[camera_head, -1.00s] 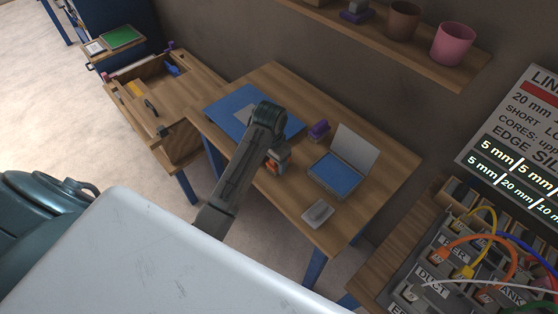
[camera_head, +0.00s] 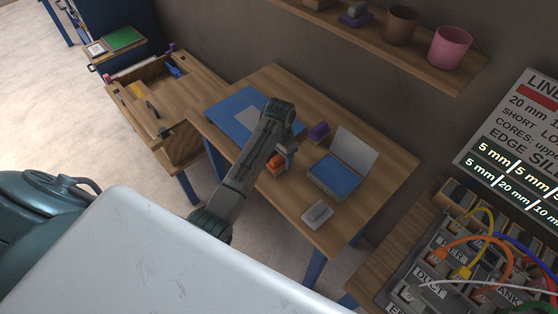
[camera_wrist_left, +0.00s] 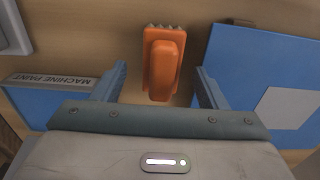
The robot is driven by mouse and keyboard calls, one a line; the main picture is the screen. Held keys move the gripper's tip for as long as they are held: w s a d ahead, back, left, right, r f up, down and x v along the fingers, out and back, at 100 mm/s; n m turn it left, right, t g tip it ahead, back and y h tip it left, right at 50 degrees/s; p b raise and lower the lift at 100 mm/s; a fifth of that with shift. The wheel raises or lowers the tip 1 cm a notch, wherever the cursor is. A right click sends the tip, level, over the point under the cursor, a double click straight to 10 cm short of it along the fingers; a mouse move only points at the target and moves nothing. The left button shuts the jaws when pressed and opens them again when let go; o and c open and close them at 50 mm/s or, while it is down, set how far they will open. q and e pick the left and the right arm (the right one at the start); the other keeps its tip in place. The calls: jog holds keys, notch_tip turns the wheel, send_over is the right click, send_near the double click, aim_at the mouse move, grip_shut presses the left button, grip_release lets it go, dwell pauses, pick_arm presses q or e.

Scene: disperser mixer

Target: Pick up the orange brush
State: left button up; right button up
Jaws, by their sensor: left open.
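The orange brush (camera_wrist_left: 162,65) lies on the wooden table, its bristle edge toward the top of the left wrist view. In the head view the brush (camera_head: 276,164) shows partly, just below my left gripper (camera_head: 285,148). In the left wrist view my left gripper (camera_wrist_left: 160,82) is open, one finger on each side of the brush, with gaps between the fingers and the brush. I cannot tell how far the fingertips are above the table. My right gripper does not show.
A blue box with a raised grey lid (camera_head: 335,178) stands right of the brush. A purple object (camera_head: 319,131), a grey dish-like item (camera_head: 317,214) and a blue mat (camera_head: 229,112) share the table (camera_head: 375,185). A wall shelf (camera_head: 440,66) holds cups.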

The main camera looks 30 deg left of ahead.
aim_at(279, 156)
pick_arm(q)
notch_tip(279, 156, down, 2)
jog(key=shift+s+a+f+p, duration=0.1)
jog(key=shift+a+p, duration=0.05)
jog(key=shift+p, duration=0.2)
jog(key=shift+f, duration=0.45)
jog(key=c, duration=1.1)
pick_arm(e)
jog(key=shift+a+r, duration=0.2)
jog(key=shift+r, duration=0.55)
pick_arm(q)
jog(key=shift+r, duration=0.1)
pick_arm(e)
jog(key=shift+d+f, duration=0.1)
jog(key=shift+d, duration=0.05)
